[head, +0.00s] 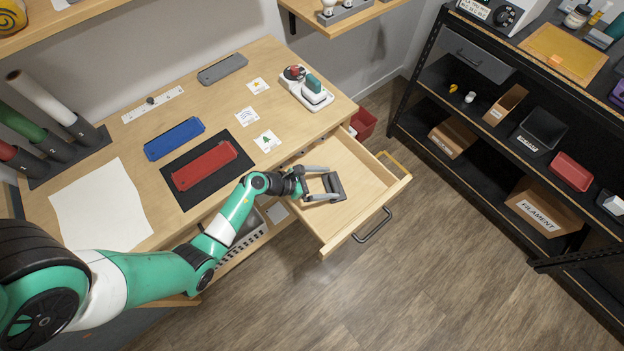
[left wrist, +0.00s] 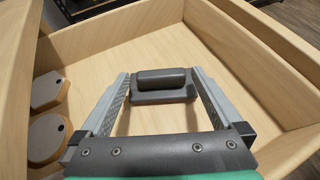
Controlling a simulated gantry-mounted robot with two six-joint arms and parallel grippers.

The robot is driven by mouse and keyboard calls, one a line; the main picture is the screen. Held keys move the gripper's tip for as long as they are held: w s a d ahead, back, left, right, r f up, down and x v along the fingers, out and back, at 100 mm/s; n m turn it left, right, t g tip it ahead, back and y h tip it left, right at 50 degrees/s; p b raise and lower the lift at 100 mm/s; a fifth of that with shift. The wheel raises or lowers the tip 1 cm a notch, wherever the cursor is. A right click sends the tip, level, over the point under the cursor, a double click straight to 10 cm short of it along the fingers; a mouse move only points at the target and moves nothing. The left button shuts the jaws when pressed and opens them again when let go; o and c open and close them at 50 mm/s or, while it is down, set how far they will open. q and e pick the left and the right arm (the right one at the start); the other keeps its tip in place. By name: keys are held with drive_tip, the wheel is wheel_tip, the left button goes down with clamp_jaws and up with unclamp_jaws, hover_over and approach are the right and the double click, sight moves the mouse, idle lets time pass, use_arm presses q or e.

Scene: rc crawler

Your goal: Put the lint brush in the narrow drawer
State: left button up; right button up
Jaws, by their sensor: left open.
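The lint brush, a dark grey block with a rounded handle, shows in the left wrist view (left wrist: 163,83) at the far end of my fingers and in the head view (head: 336,184). It is in or just over the pulled-out wooden drawer (head: 365,175); exact contact with the floor is hard to tell. The drawer has a dark bar handle (head: 372,225). My left gripper (head: 328,184) reaches over the drawer, open, with its fingertips on either side of the brush. My right gripper is not in view.
A yellow handle (head: 396,164) is just beyond the drawer. The workbench (head: 110,145) holds a red case (head: 204,165) and a blue case (head: 174,139). The floor in front is clear.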

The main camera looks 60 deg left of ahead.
use_arm(q)
drive_tip(key=p+v, duration=0.1)
drive_tip(key=v, duration=1)
drive_tip(key=shift+p, duration=0.3)
drive_tip(key=shift+d, duration=0.1)
